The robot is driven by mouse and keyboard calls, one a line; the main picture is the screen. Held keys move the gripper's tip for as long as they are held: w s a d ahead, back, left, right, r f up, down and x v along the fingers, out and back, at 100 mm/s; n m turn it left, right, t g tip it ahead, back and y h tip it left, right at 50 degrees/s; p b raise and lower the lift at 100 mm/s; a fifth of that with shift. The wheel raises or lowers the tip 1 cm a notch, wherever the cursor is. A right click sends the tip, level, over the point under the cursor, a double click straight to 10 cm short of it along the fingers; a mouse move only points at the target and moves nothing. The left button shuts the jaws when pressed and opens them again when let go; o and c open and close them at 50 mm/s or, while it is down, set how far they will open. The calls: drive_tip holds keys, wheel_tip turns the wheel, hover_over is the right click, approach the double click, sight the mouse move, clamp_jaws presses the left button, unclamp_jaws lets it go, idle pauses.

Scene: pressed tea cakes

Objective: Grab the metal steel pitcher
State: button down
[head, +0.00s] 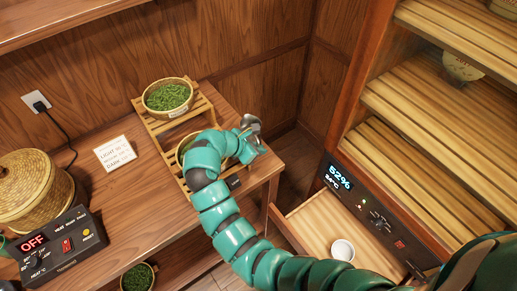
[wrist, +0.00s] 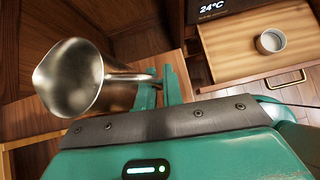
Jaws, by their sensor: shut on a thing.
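The steel pitcher (head: 251,124) is at the right end of the wooden table in the head view, partly hidden by my gripper (head: 246,146). In the wrist view the pitcher (wrist: 70,78) is shiny metal, with its open mouth facing the camera and its handle pointing right. My gripper (wrist: 162,88) is shut on the handle there. The pitcher's base is hidden, so I cannot tell whether it touches the table.
A wooden rack (head: 146,115) holds a basket of green leaves (head: 167,96) and another basket partly behind my arm. A sign (head: 115,152), a control box (head: 62,246) and a woven lidded basket (head: 32,192) stand left. An open drawer (head: 309,222) holds a white cup (head: 343,250).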

drive_tip(key=s+r+b, duration=0.1)
drive_tip(key=s+r, duration=0.5)
drive_tip(key=s, duration=0.5)
drive_tip(key=shift+r, duration=0.4)
drive_tip(key=shift+s, duration=0.15)
idle(0.5)
